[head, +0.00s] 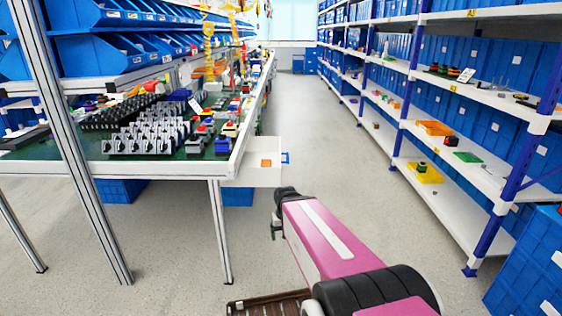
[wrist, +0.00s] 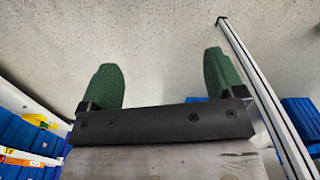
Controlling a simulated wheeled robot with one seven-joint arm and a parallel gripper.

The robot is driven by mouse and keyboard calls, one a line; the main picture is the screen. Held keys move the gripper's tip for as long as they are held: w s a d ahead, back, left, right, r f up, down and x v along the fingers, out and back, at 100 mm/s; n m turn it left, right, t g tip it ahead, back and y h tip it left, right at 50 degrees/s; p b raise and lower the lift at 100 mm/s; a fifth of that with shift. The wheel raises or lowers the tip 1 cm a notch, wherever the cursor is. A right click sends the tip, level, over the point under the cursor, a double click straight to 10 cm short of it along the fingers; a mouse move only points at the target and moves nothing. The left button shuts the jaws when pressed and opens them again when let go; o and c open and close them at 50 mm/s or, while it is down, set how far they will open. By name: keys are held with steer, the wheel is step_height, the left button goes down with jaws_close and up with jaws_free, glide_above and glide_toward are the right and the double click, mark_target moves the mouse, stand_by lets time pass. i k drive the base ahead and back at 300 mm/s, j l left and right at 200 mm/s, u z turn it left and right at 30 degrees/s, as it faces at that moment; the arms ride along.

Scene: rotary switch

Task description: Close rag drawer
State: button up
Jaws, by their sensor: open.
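The white rag drawer (head: 258,176) sticks out from under the right edge of the workbench in the head view. It stands open, with a blue handle (head: 285,158) on its right side and something orange inside. My gripper (wrist: 163,80) has its two green fingers spread apart, with nothing between them in the wrist view. In the head view my arm reaches forward, and its end (head: 276,228) is in front of the drawer and apart from it. The wrist view shows mostly floor beyond the fingers, and I cannot make out the drawer there.
The workbench (head: 150,169) holds many switch parts. Its metal leg (head: 220,232) stands left of my arm. White shelves with blue bins (head: 480,180) line the right side. The aisle floor (head: 325,140) between is clear.

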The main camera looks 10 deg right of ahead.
mark_target(251, 174)
steer(key=i+l+u, duration=0.1)
steer(key=l, duration=0.25)
steer(key=i+l+u, duration=0.15)
steer(key=l, duration=0.2)
steer(key=i+l+u, duration=0.1)
steer(key=l, duration=0.3)
steer(key=i+l+u, duration=0.15)
steer(key=l, duration=0.25)
steer(key=i+l+u, duration=0.1)
steer(key=l, duration=0.25)
